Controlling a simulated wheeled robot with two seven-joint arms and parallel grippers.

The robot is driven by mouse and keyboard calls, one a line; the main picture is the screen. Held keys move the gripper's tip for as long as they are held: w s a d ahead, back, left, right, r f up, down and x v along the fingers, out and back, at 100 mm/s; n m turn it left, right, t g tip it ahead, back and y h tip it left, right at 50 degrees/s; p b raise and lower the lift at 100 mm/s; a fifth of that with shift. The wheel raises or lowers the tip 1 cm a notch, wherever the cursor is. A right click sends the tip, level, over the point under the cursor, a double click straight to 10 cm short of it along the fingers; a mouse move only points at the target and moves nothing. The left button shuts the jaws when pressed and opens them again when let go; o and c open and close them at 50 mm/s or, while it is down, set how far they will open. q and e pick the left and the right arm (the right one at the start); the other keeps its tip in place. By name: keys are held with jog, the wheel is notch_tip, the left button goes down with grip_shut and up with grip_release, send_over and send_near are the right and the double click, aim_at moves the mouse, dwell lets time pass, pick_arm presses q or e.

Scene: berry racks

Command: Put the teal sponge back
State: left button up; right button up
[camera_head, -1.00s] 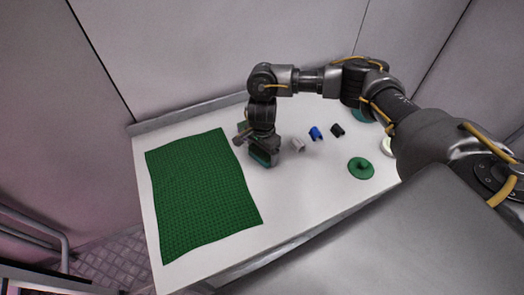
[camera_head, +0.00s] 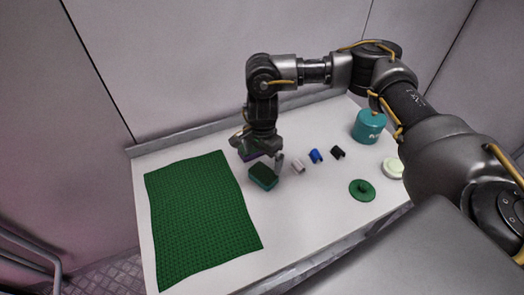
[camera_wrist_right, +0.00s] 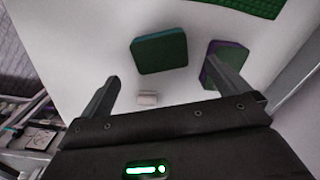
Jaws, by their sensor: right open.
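The teal sponge (camera_head: 263,177), a block with a dark green top, lies flat on the white table just right of the green mat (camera_head: 200,220). It also shows in the right wrist view (camera_wrist_right: 160,54). My right gripper (camera_head: 259,153) is open and empty, just behind the teal sponge and apart from it. In the right wrist view the fingers (camera_wrist_right: 163,78) have nothing between them. A purple-edged sponge with a green face (camera_wrist_right: 228,62) lies beside the right-hand finger, which partly covers it. In the head view it is mostly hidden behind the gripper. My left gripper is not in view.
A white clip (camera_head: 297,166), a blue clip (camera_head: 316,156) and a black clip (camera_head: 338,152) stand to the right. Further right are a green lid (camera_head: 362,190), a teal canister (camera_head: 368,127) and a pale round dish (camera_head: 393,168). A raised edge runs along the back.

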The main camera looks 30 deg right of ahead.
notch_tip(320, 180, up, 3)
jog(key=shift+r, duration=0.15)
dwell(0.6)
